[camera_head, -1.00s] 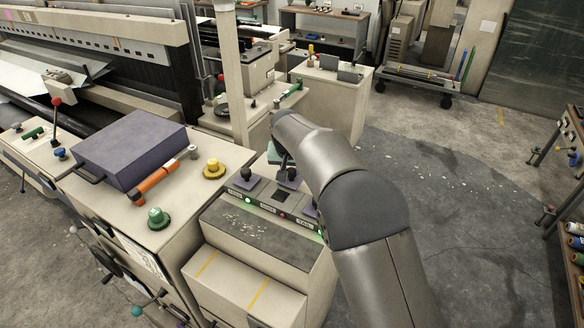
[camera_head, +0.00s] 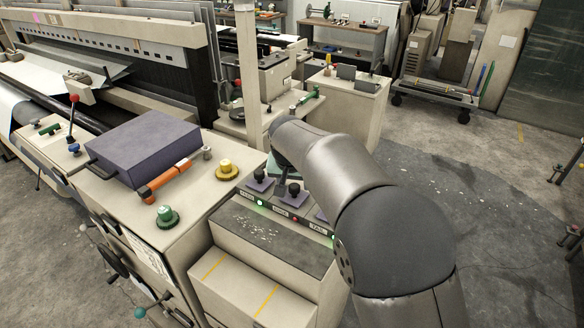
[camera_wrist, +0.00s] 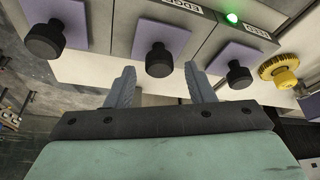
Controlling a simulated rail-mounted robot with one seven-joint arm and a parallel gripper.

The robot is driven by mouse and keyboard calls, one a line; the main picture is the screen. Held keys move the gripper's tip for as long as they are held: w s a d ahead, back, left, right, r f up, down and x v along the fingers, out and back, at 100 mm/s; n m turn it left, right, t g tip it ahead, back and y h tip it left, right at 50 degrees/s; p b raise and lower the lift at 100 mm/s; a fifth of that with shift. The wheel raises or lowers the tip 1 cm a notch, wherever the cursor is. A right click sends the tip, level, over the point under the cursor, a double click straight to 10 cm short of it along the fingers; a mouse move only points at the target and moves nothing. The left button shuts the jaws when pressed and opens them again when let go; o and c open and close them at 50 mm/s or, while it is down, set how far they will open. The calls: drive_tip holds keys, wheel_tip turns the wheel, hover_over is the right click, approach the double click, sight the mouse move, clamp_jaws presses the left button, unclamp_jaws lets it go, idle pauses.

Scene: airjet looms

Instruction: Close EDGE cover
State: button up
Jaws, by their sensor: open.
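The EDGE cover (camera_head: 289,198) is a purple square plate with a black knob, the middle one of three on the sloped control box. It lies in line with its neighbours, and no dark opening shows at its place. In the wrist view the EDGE cover (camera_wrist: 160,38) is at upper middle, below the EDGE label (camera_wrist: 182,5). My gripper (camera_wrist: 161,80) is open and empty. Its fingertips point toward the cover, one on each side of the black knob (camera_wrist: 159,61), with visible gaps. In the head view my arm hides most of the gripper.
The FEED cover (camera_head: 258,184) with a green lamp sits on one side and the TAIL cover (camera_head: 322,214) on the other, partly behind my arm. A yellow knob (camera_head: 226,170), green knob (camera_head: 167,216) and purple box (camera_head: 145,145) stand on the left cabinet.

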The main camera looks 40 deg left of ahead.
drive_tip(key=b+v, duration=0.2)
drive_tip(key=v, duration=1.4)
drive_tip(key=shift+r, duration=0.35)
drive_tip(key=shift+d, duration=0.1)
